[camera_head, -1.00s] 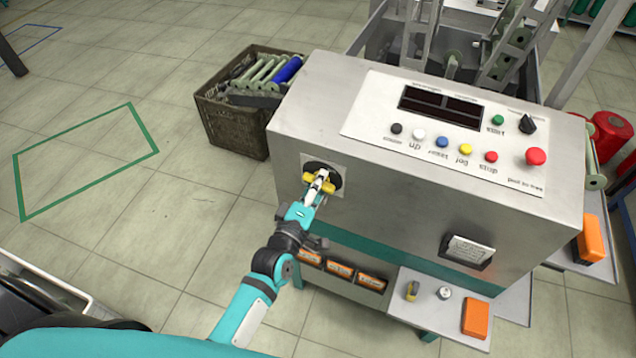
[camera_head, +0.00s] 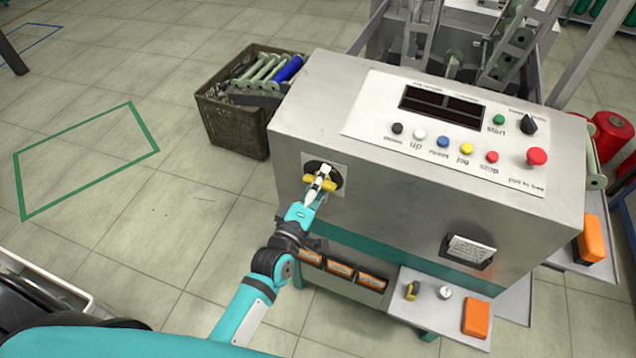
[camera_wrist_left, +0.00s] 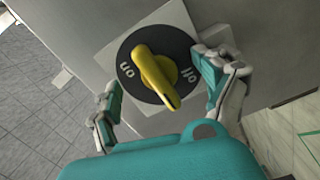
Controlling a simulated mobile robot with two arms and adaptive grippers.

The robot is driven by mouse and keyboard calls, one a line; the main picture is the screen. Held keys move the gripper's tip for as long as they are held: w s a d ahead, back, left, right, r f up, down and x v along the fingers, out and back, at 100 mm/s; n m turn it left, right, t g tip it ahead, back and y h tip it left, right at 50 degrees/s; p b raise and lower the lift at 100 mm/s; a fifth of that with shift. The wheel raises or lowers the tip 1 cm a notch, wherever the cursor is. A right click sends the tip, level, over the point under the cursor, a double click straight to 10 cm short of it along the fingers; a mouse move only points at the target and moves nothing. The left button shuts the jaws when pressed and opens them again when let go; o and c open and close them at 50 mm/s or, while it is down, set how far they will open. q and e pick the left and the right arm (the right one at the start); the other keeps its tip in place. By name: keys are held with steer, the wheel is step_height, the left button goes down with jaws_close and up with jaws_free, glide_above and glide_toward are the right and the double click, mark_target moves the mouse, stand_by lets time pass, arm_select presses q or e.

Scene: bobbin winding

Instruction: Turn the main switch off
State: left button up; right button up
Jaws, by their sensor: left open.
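The main switch is a yellow rotary handle (camera_wrist_left: 153,76) on a black round dial (camera_wrist_left: 178,50) marked "on" and "off", set on a pale square plate. In the left wrist view the handle lies diagonally, its near end pointing down between the two marks. In the head view the switch (camera_head: 324,177) is on the front face of the grey machine at its left end. My left gripper (camera_wrist_left: 160,98) is open, with one finger on each side of the dial and a visible gap to the handle. In the head view this gripper (camera_head: 319,184) partly covers the switch. My right gripper is not in view.
The grey control cabinet (camera_head: 420,195) has coloured buttons and a red mushroom knob (camera_head: 537,156) on top. A crate of bobbins (camera_head: 235,125) stands at left behind it. A small shelf (camera_head: 407,305) with a padlock (camera_head: 412,290) and orange box (camera_head: 476,318) juts out front right.

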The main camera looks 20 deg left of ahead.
arm_select(q)
steer(key=s+a+p, duration=0.1)
steer(key=s+p, duration=0.1)
steer(key=s, duration=0.6)
steer(key=shift+s, duration=0.4)
steer(key=s+f+m+g, duration=0.4)
steer(key=s+f, duration=0.1)
steer(key=f, duration=0.8)
steer(key=s+f+m+g, duration=0.4)
steer(key=f, duration=1)
steer(key=s+a+f+m+g, duration=0.2)
steer(key=s+f, duration=0.4)
steer(key=s, duration=0.3)
steer(key=s+a+f+m+g+y, duration=0.1)
steer(key=s+a+f+m+g, duration=0.2)
steer(key=s+f, duration=0.3)
steer(key=s+a+f+m+g+y, duration=0.1)
steer(key=s+f, duration=0.4)
steer(key=s, duration=0.7)
steer(key=a+m+g, duration=0.1)
steer(key=m+g, duration=0.1)
steer(key=shift+s+a+f+g, duration=0.2)
steer(key=shift+a+f+g, duration=0.2)
